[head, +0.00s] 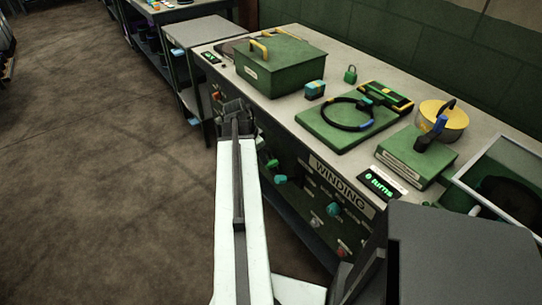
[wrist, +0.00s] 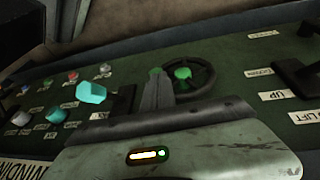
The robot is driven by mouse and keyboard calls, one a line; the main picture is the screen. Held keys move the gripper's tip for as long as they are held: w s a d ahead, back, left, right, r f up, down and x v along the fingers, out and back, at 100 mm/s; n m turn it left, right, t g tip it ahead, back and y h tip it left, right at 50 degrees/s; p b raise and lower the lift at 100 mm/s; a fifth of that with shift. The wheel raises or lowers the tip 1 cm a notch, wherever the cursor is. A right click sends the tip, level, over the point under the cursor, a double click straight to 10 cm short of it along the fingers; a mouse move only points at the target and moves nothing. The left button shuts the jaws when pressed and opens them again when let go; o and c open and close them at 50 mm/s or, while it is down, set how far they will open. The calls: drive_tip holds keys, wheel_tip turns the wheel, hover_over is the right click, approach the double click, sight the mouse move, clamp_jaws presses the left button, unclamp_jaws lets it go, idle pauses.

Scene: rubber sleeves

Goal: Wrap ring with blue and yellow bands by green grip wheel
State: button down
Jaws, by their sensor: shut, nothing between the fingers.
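A dark ring (head: 347,114) with a blue part at its lower edge lies on a green plate (head: 322,130) on the bench top; any yellow band on it is too small to tell. In the wrist view a dark wheel with a green grip (wrist: 183,73) is on the green front panel. My gripper (wrist: 156,73) is shut and empty, with its fingertips in front of the wheel's left side; I cannot tell whether they touch it. In the head view my gripper (head: 235,112) is at the bench's front left, and the wheel cannot be made out there.
The front panel carries a teal knob (wrist: 91,92), several smaller knobs and a dark lever (wrist: 296,75). The floor at left is clear.

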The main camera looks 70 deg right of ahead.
drive_tip(key=s, duration=0.1)
drive_tip(key=s+f, duration=0.1)
drive_tip(key=shift+s+d+b, duration=0.1)
drive_tip(key=shift+s+b, duration=0.2)
drive_tip(key=shift+s+a+f+b, duration=0.2)
drive_tip(key=shift+s+f+b, duration=0.1)
drive_tip(key=shift+s, duration=0.15)
drive_tip(key=shift+s+a+f+b, duration=0.2)
drive_tip(key=shift+s+f+b, duration=0.1)
drive_tip(key=shift+s, duration=0.15)
drive_tip(key=p, duration=0.7)
approach(273, 166)
drive_tip(key=shift+s+a+f, duration=0.15)
drive_tip(key=shift+s+a, duration=0.35)
drive_tip(key=shift+a, duration=0.05)
